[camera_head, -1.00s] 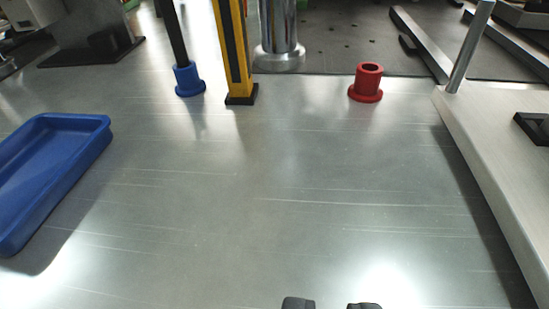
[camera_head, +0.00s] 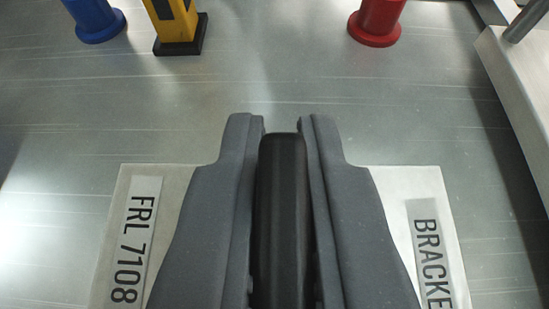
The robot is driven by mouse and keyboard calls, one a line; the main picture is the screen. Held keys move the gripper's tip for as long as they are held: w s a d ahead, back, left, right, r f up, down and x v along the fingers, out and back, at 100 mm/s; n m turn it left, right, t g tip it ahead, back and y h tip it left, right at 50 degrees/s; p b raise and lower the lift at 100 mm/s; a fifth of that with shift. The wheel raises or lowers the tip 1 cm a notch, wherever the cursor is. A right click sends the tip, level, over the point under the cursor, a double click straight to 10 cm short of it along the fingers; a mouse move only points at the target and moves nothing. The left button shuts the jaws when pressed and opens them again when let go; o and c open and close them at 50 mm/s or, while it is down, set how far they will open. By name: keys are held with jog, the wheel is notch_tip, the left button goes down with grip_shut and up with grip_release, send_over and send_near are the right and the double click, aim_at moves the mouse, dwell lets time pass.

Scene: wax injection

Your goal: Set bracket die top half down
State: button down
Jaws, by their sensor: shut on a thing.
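The bracket die top half (camera_head: 390,190) is a pale plate in the lower middle, with a label "FRL 7108" on its left side and one starting "BRACKE" on its right. A black upright handle (camera_head: 282,200) stands at its middle. My gripper (camera_head: 282,135) is shut on this black handle, one grey finger on each side. The fingers hide much of the plate. I cannot tell whether the plate touches the metal table (camera_head: 280,75) or hangs just above it.
A blue cylinder with a flange (camera_head: 97,20) and a yellow post on a black foot (camera_head: 178,30) stand at the upper left. A red flanged cylinder (camera_head: 376,22) stands at the upper right. A pale raised block (camera_head: 520,75) edges the right. Table between is clear.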

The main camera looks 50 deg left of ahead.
aim_at(281, 228)
notch_tip(281, 228, down, 3)
jog(key=shift+f+b, duration=0.2)
jog(key=shift+b, duration=0.5)
jog(key=shift+r, duration=0.1)
jog(key=c, duration=1.5)
grip_release()
jog(key=p+v, duration=0.1)
jog(key=v, duration=1.1)
jog(key=shift+s+p, duration=0.1)
jog(key=shift+p, duration=0.2)
